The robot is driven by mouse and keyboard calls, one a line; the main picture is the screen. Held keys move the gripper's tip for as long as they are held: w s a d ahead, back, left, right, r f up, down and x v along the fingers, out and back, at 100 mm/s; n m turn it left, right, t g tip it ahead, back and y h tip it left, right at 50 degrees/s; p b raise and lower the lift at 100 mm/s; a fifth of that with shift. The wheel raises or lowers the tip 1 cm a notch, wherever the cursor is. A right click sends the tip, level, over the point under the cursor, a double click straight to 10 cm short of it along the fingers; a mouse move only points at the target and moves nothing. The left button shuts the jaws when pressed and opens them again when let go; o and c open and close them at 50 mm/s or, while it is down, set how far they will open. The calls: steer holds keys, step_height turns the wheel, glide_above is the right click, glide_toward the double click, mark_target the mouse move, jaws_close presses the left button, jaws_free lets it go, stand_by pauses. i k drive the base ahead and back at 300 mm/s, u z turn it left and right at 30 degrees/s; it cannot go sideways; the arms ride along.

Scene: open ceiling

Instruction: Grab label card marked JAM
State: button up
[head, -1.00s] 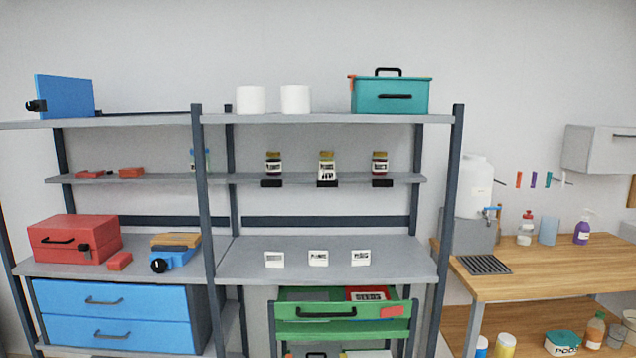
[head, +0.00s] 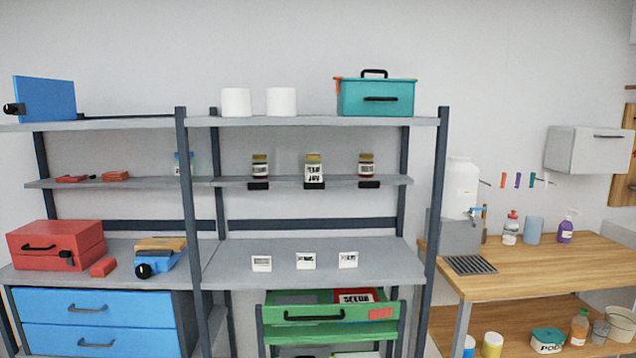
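Three small white label cards stand in a row on the grey middle shelf (head: 225,262): a left card (head: 262,263), a middle card (head: 305,261) and a right card (head: 348,260). Their dark print is too small to read. Above them, on the narrow shelf, are a left jar (head: 260,167), a middle jar (head: 314,158) and a right jar (head: 366,166). A larger white label (head: 314,174) shows at the middle jar, with dark print that may read JAM. Black holders sit under the jars at the shelf edge. My gripper is not in view.
A green drawer unit (head: 330,315) stands below the middle shelf. A dark upright post (head: 436,200) bounds the shelf on the right. A wooden bench (head: 540,262) is at right. The shelf around the cards is clear.

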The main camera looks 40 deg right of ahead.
mark_target(309, 177)
steer(key=i, duration=0.9)
steer(key=u, duration=0.05)
